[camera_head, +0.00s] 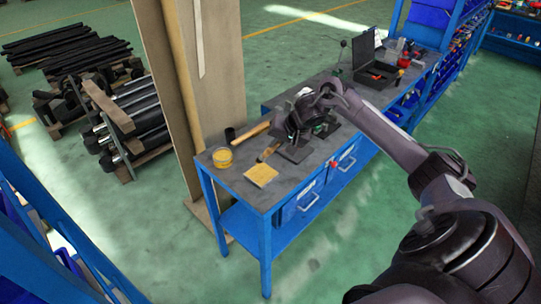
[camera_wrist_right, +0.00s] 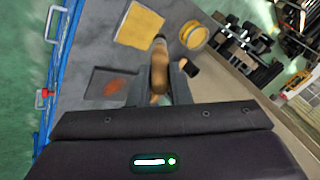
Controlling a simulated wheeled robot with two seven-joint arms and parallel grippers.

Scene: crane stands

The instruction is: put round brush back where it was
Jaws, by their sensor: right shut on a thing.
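My right gripper (camera_head: 288,133) is over the near part of the workbench top, shut on the round brush. In the wrist view the brush's tan wooden handle (camera_wrist_right: 160,70) stands out between the two fingers (camera_wrist_right: 160,95). In the head view a wooden handle (camera_head: 255,131) sticks out to the left of the gripper. The brush's bristle end is hidden by the gripper and arm. I cannot tell whether the brush touches the bench top. My left gripper is not in view.
An open black case (camera_head: 375,68) stands farther back.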

